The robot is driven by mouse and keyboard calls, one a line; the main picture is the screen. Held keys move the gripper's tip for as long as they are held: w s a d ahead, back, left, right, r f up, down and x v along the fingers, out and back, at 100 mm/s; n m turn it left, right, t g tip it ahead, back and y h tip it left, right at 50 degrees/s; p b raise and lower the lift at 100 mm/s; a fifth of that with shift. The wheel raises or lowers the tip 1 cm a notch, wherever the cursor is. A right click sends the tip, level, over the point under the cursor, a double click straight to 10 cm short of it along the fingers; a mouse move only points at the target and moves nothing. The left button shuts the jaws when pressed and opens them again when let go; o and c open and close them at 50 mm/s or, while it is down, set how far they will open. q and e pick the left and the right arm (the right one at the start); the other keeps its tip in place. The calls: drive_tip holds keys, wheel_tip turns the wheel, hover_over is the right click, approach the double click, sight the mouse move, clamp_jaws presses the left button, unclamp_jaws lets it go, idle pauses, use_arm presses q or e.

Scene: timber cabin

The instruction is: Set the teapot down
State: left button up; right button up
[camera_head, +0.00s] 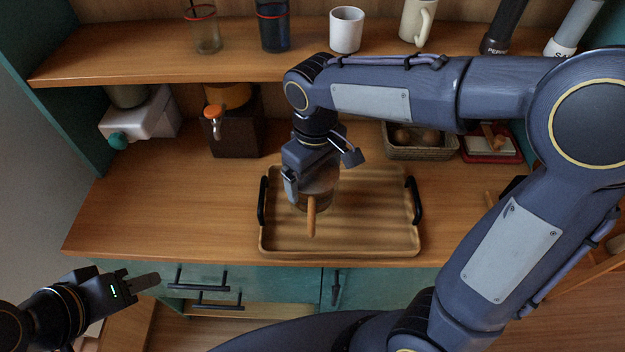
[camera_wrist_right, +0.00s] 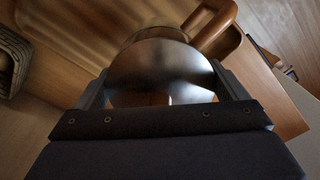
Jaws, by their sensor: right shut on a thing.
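The teapot (camera_head: 322,185) has a shiny rounded body and a wooden handle that points toward the front. It is over the middle of the wooden tray (camera_head: 280,245) with black end handles. I cannot tell whether its base touches the tray. My right gripper (camera_head: 318,176) is shut on the teapot from above and hides much of it. In the right wrist view the shiny teapot (camera_wrist_right: 160,68) sits between the two fingers, with its wooden handle at upper right. My left gripper (camera_head: 146,282) is apart from it, in front of the counter at lower left; its finger gap is not clear.
A wicker basket (camera_head: 424,153) and a red-edged box (camera_head: 490,155) stand behind the tray at right. A dark box with an orange knob (camera_head: 235,135) and a white appliance (camera_head: 145,115) stand at back left. The shelf above holds cups and glasses. The counter left of the tray is clear.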

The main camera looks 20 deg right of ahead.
drive_tip(key=shift+w+f, duration=0.6)
drive_tip(key=shift+f, duration=0.8)
drive_tip(key=shift+w+f, duration=0.15)
drive_tip(key=shift+f, duration=0.8)
